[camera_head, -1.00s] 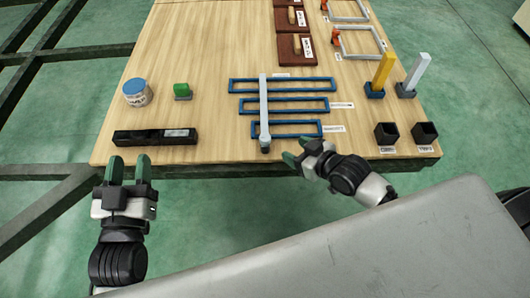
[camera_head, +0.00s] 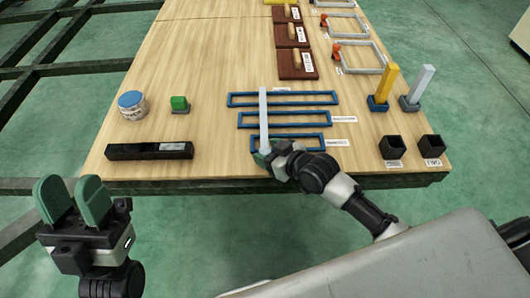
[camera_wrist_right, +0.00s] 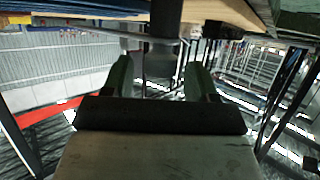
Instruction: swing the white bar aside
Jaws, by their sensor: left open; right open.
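The white bar (camera_head: 263,115) lies lengthwise across the blue rectangular frames (camera_head: 288,98), its far end near the back frame. Its near end is hidden behind my right gripper (camera_head: 264,156), which is open at the table's front edge. In the right wrist view, the open green fingers of the right gripper (camera_wrist_right: 158,78) point toward a dark upright cylinder (camera_wrist_right: 166,18) and a grey piece under it. I cannot tell whether they touch it. My left gripper (camera_head: 76,203) is open and empty, in front of the table at the left.
A black box (camera_head: 150,151), a blue-lidded jar (camera_head: 132,105) and a green block (camera_head: 179,103) stand at the left of the wooden table. Yellow (camera_head: 384,85) and grey (camera_head: 420,85) posts and two black cups (camera_head: 392,148) stand at the right.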

